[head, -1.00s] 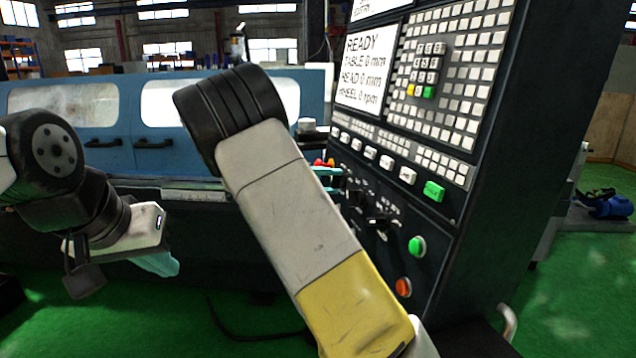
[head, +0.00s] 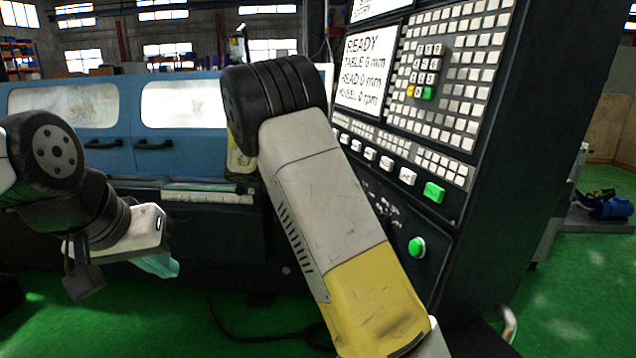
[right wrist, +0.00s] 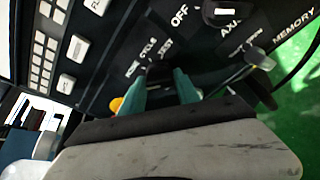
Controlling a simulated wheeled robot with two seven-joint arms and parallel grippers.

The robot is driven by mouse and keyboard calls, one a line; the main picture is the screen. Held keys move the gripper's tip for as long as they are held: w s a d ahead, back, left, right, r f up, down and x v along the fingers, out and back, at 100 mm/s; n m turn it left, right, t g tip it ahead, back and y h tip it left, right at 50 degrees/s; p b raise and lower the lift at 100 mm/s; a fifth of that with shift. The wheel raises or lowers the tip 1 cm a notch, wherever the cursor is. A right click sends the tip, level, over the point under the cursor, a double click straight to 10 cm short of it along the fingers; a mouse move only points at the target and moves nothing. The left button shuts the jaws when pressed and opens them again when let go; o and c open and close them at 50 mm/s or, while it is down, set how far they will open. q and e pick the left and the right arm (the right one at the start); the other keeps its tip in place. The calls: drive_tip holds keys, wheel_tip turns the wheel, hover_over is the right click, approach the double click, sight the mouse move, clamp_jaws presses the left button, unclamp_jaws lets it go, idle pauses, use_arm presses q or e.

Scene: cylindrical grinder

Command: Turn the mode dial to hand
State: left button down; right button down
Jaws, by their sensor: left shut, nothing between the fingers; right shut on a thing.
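My right gripper (right wrist: 157,90) has its teal fingers at the control panel (right wrist: 110,35), on either side of a dark dial by the CYCLE and TEST labels. It is shut on this dial, which appears to be the mode dial. The dial is mostly hidden by the fingers, and I cannot read a HAND label or its pointer. In the head view my right arm hides the gripper and dial. My left gripper (head: 160,265) is shut and empty, hanging at the far left away from the panel.
The panel has a READY screen (head: 365,72), several white keys, a lit green button (head: 433,192) and a round green button (head: 417,247). Another knob (right wrist: 258,58) with a pale lever sits right of my fingers. Blue machine doors (head: 60,115) stand behind.

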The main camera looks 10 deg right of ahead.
drive_tip(key=shift+n, duration=0.5)
drive_tip(key=shift+n+g, duration=0.3)
drive_tip(key=c, duration=0.9)
unclamp_jaws()
drive_tip(key=shift+a, duration=0.15)
drive_tip(key=v, duration=0.7)
drive_tip(key=shift+a+r, duration=0.2)
drive_tip(key=shift+a, duration=0.05)
drive_tip(key=shift+s+a, duration=0.1)
